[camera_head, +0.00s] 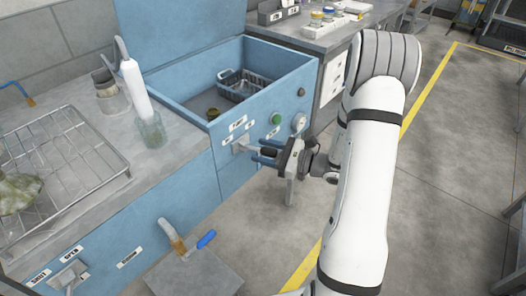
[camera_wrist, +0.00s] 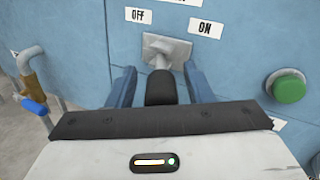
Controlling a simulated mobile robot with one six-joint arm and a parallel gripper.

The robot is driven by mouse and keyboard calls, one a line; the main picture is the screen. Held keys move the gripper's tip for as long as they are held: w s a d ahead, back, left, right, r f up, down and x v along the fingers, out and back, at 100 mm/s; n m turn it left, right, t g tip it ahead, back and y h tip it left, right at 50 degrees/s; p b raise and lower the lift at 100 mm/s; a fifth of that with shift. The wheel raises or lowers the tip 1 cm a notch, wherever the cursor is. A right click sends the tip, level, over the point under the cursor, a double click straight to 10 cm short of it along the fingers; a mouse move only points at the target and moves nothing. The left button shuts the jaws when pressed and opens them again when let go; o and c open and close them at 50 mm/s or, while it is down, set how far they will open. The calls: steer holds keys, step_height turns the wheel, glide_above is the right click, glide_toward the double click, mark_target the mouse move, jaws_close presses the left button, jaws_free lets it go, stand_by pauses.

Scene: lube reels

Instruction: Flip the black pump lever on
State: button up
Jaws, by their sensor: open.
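The black pump lever (camera_wrist: 160,87) projects from a grey metal mount (camera_wrist: 168,47) on the blue panel. The OFF label (camera_wrist: 138,15) is to the upper left of the mount and the ON label (camera_wrist: 206,28) to its right. My gripper (camera_wrist: 160,85) is open, with one blue finger on each side of the black handle. I cannot tell whether either finger touches it. In the head view my gripper (camera_head: 266,154) is at the panel front, and the lever's black handle (camera_head: 269,152) shows between its fingers. Which way the lever is set is unclear.
A green button (camera_wrist: 289,88) is right of the lever, with a round gauge (camera_head: 299,122) beside it in the head view. A pipe with a blue-handled valve (camera_head: 206,239) stands lower left. An open blue basin (camera_head: 180,82) holds a basket (camera_head: 246,85).

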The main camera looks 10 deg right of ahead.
steer(key=shift+w+a, duration=0.1)
steer(key=shift+c, duration=0.5)
jaws_close()
